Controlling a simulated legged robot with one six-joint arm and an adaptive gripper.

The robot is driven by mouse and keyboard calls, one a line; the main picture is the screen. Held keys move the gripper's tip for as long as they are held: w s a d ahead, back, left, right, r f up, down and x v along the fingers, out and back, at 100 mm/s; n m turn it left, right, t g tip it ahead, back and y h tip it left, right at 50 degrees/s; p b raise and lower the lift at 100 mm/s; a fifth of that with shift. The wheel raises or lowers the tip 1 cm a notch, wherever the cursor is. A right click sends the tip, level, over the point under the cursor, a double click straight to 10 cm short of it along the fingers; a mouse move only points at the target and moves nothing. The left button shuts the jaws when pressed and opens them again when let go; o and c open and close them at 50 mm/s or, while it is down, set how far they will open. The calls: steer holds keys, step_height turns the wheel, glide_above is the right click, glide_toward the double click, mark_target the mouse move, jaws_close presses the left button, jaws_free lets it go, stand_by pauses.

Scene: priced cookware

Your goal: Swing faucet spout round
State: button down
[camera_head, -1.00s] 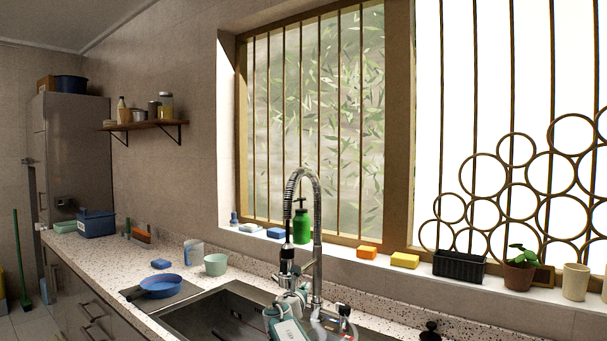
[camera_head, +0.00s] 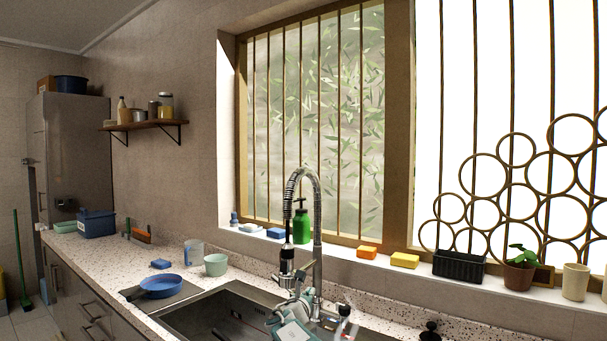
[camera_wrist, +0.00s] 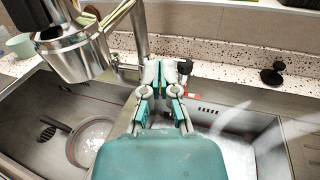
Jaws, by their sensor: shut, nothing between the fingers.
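The faucet (camera_head: 318,230) has a tall post, a coiled spring neck arching to the left, and a dark spout head (camera_head: 287,262) hanging over the sink. In the wrist view the metal spout head (camera_wrist: 72,50) is large at the upper left, and the post (camera_wrist: 140,35) stands behind my fingers. My gripper (camera_head: 300,288) is low beside the post, just right of and below the spout head. Its teal and white fingers (camera_wrist: 167,72) are closed together and empty. Whether they touch the post or the spout cannot be told.
The sink (camera_head: 205,312) spans two basins; a round pan (camera_wrist: 92,142) lies in the left one. A red-marked part (camera_wrist: 191,94) is close right of my fingertips. A black knob (camera_wrist: 272,74) stands on the counter. A blue frying pan (camera_head: 162,287) and mug (camera_head: 216,265) are left.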

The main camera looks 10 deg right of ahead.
steer(key=v, duration=0.8)
steer(key=shift+d+f, duration=0.1)
steer(key=v, duration=1.2)
steer(key=s+d+r+m+g, duration=0.1)
steer(key=s+d+m+g, duration=0.3)
steer(key=s+d+m, duration=0.5)
steer(key=s+d+r+m+g, duration=0.1)
steer(key=s+d+m+g, duration=0.5)
steer(key=s, duration=0.5)
steer(key=s+a+f+m+y, duration=0.1)
steer(key=s+f+m+y, duration=0.1)
steer(key=s+m, duration=0.3)
steer(key=s+a+f+m+y, duration=0.1)
steer(key=s+a+m+y, duration=0.1)
steer(key=s+m, duration=0.3)
steer(key=s+a+f+m+y, duration=0.2)
steer(key=s+m+y, duration=0.2)
steer(key=s, duration=0.7)
steer(key=shift+s+f+m, duration=0.3)
steer(key=shift+s+m, duration=0.05)
steer(key=shift+m, duration=0.35)
steer(key=shift+w, duration=0.15)
